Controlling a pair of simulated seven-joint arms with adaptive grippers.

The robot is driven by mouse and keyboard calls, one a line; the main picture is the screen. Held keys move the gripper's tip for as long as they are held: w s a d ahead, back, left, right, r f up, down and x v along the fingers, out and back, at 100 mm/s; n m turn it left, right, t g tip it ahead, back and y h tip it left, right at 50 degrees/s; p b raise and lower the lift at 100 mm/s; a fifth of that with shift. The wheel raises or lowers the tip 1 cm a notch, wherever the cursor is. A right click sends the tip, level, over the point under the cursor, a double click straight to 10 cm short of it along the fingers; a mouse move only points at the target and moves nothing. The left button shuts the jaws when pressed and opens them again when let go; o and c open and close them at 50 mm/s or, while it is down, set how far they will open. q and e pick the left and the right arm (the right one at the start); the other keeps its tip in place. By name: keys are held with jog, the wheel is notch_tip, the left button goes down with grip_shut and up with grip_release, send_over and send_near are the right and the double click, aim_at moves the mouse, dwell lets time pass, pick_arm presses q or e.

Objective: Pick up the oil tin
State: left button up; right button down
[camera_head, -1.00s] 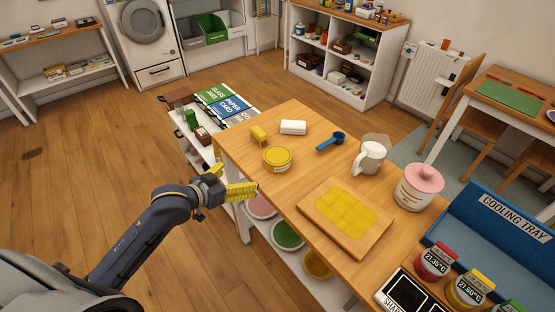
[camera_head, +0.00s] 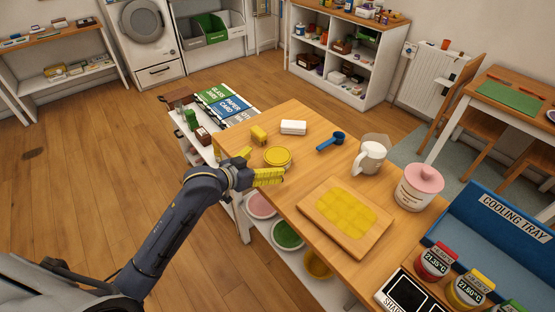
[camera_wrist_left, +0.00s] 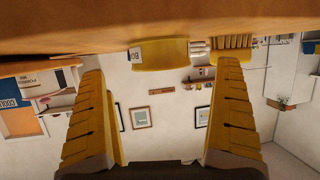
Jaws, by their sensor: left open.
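The oil tin (camera_head: 278,156) is a round, flat yellow tin with a lighter lid, near the left edge of the wooden table (camera_head: 300,190). In the left wrist view the tin (camera_wrist_left: 160,54) shows upside down, with a partly visible white label, ahead of and between the finger lines. My left gripper (camera_head: 263,166) is open and empty at the table's left edge, close beside the tin and partly covering its near side in the head view. In the wrist view its two yellow ribbed fingers (camera_wrist_left: 160,72) stand wide apart. I cannot tell whether they touch the tin.
A blue scoop (camera_head: 331,142), a white jug (camera_head: 370,158) and a board with yellow slabs (camera_head: 345,215) are to the right. A low shelf with bowls (camera_head: 288,234) is below the tabletop.

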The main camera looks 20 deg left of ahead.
aim_at(273, 159)
pick_arm(q)
jog(key=shift+x, duration=3.45)
jog(key=shift+r, duration=0.1)
jog(key=c, duration=1.6)
jog(key=shift+o, duration=0.2)
jog(key=shift+r, duration=0.2)
